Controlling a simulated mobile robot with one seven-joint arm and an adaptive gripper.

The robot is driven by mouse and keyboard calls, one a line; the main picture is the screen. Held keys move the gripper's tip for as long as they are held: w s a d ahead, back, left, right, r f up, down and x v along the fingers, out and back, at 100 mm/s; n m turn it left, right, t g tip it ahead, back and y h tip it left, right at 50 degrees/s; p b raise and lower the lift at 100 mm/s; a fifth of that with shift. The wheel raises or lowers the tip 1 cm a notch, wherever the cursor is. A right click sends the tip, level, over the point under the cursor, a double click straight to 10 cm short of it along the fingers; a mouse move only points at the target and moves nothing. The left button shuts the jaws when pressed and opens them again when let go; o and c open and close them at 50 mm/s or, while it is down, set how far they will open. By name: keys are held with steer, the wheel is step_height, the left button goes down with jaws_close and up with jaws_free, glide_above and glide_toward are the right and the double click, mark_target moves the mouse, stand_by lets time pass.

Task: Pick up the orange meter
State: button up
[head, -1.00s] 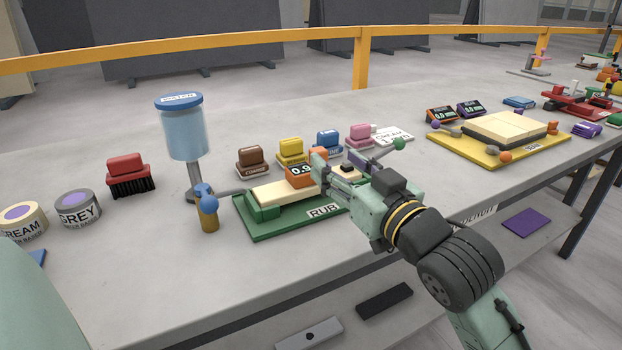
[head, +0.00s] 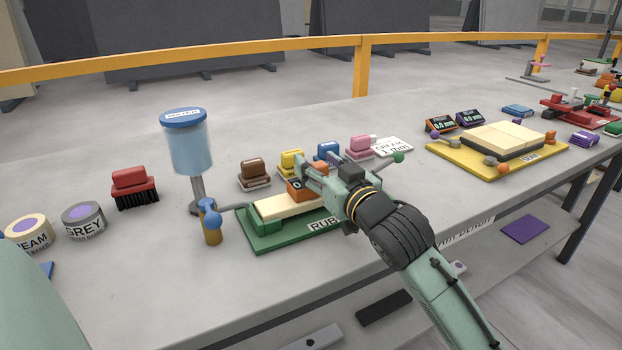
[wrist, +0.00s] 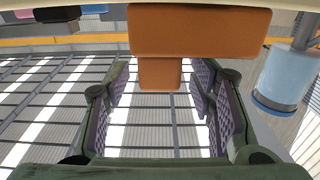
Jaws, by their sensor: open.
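The stem lies in the gap between the parted fingers of my gripper (wrist: 163,105), with space visible on both sides. The jaws are open and do not grip it.
Brown (head: 254,172), yellow (head: 291,162), blue (head: 327,150) and pink (head: 361,146) blocks stand behind the board. The yellow board (head: 460,157) is right.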

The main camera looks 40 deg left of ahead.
steer(key=shift+c, duration=0.2)
jaws_close()
stand_by(0.5)
